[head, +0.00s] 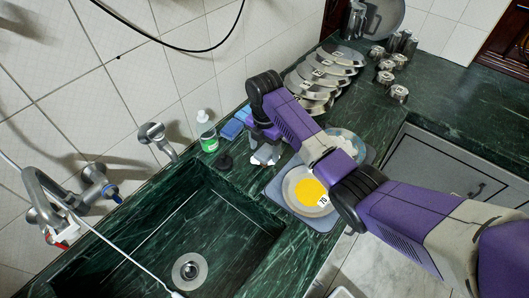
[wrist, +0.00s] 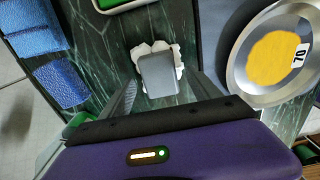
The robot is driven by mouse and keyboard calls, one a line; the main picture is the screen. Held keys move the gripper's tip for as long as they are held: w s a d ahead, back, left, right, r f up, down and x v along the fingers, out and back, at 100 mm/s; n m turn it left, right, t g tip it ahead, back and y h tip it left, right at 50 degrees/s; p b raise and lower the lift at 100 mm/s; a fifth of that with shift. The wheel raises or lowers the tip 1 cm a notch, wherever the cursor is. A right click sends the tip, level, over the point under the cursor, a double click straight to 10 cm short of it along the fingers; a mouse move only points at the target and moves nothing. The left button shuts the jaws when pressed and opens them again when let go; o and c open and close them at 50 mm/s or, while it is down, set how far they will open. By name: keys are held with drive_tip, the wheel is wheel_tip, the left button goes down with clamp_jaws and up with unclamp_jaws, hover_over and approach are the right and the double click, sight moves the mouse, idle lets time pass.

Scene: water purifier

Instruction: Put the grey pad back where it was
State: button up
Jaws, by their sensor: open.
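The grey pad (wrist: 158,76) is a small rounded rectangle lying on a white, lobed piece (wrist: 158,47) on the green counter. In the head view the grey pad (head: 267,151) shows small, just below my gripper (head: 262,148), with the white piece partly hidden. In the wrist view my gripper (wrist: 168,86) is open, with one finger to the left and one to the right of the pad. The pad's lower edge is close to the gripper body. I cannot tell whether either finger touches the pad.
Blue sponges (wrist: 60,84) lie left of my gripper. A plate with a yellow centre (head: 308,192) sits on a grey-blue tray (head: 275,191) to the right.

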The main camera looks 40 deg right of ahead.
sight(264, 152)
wheel_tip(264, 152, up, 10)
drive_tip(key=shift+p, duration=0.4)
